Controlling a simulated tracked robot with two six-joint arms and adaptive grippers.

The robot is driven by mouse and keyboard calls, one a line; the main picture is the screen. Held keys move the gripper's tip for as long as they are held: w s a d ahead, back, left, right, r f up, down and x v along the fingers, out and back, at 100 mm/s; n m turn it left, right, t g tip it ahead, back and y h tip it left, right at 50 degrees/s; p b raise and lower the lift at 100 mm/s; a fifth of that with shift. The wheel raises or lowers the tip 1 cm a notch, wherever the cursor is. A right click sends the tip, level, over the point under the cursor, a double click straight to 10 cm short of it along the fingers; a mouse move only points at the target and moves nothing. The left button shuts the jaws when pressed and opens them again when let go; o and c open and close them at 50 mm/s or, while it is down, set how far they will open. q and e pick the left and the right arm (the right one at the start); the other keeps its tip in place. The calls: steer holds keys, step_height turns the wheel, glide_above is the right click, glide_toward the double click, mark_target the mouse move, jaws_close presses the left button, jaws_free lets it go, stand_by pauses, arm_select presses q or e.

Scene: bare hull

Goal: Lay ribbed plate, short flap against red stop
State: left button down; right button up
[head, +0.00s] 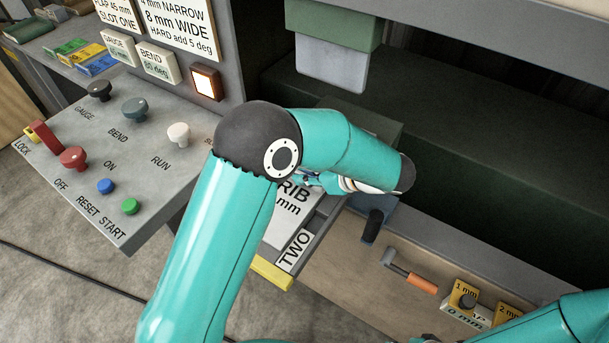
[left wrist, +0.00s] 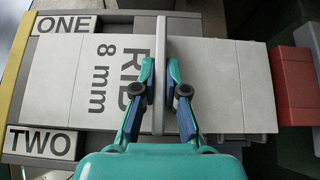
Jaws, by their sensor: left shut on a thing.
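The pale grey ribbed plate (left wrist: 215,85), marked RIB 8 mm, lies level in the left wrist view, its upright rib (left wrist: 159,35) crossing it. My left gripper (left wrist: 160,75) is shut on this rib, one finger on each side. The shorter flap points right, toward the red stop (left wrist: 292,85). The flap's end appears at or very near the stop; I cannot tell whether they touch. In the head view my left arm hides most of the plate (head: 283,230) and the gripper. The red stop is not visible there. My right gripper is out of view.
Signs ONE (left wrist: 60,25) and TWO (left wrist: 45,142) flank the plate's left end. A control panel (head: 130,165) with knobs and buttons stands left. An orange-handled tool (head: 410,272) and yellow 1 mm block (head: 466,290) lie right. The dark machine (head: 440,150) rises behind.

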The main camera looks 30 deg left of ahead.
arm_select(q)
steer(key=shift+w+r, duration=0.1)
steer(key=shift+w, duration=0.3)
steer(key=c, duration=0.7)
jaws_free()
steer(key=shift+d, duration=0.1)
steer(key=shift+r+p, duration=2.05)
steer(key=shift+r, duration=0.4)
steer(key=v, duration=1.2)
steer(key=shift+f, duration=0.1)
